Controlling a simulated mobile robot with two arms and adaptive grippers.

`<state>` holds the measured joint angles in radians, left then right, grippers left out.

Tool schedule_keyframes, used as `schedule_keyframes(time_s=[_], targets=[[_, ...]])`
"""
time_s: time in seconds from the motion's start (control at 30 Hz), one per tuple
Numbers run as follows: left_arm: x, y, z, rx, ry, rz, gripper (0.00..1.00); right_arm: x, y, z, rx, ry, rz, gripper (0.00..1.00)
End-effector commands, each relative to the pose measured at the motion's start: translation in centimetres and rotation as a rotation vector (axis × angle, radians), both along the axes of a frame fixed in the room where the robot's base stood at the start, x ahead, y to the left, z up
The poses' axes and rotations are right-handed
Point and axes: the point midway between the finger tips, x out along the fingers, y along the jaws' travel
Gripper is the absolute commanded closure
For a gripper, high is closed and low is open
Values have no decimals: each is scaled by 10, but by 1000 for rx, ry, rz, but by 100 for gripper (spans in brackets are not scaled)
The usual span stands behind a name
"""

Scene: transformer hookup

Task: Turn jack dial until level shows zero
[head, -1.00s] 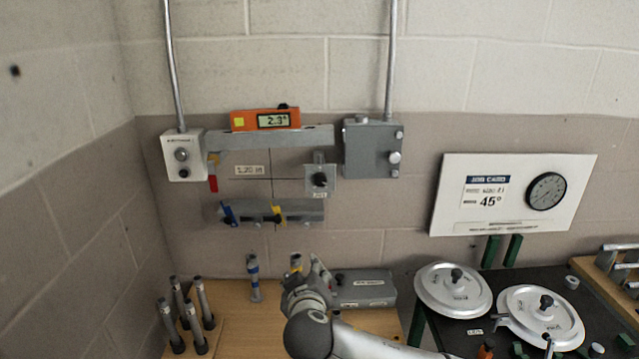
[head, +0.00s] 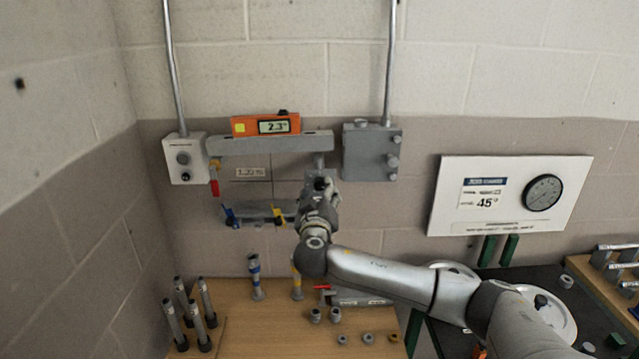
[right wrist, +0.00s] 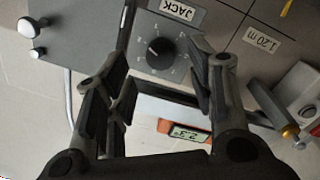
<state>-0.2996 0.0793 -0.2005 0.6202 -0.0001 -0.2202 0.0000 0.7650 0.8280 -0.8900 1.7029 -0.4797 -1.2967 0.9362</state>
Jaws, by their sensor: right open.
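The orange digital level (head: 265,124) lies on top of the grey beam (head: 270,144) on the wall; its display reads 2.3°. It also shows upside down in the right wrist view (right wrist: 186,132). The black jack dial (right wrist: 161,53), with a pointer and scale marks, sits on a grey plate labelled JACK. My right gripper (right wrist: 160,82) is open, with its two fingers spread toward either side of the dial and nothing between them. In the head view my right gripper (head: 320,193) covers most of the dial. My left gripper is not in view.
A grey box (head: 372,152) stands right of the beam, close to my right arm. A pale switch box (head: 184,158) is at the left. Below are the wooden table (head: 250,325) with upright tools and small parts, and a job card (head: 480,215) reading 45°.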

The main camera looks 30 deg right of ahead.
Motion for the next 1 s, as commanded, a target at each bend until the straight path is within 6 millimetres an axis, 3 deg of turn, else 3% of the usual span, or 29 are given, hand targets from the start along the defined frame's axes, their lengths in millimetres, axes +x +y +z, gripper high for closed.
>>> schedule_keyframes(time_s=[0.2, 0.63, 1.0], targets=[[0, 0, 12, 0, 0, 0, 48, 18, -13, 2, 0, 0, -1, 50], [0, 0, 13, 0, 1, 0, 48, 23, -16, -1, 0, 0, 1, 50], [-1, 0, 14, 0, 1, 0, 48, 23, -16, -1, 1, 1, 0, 96]])
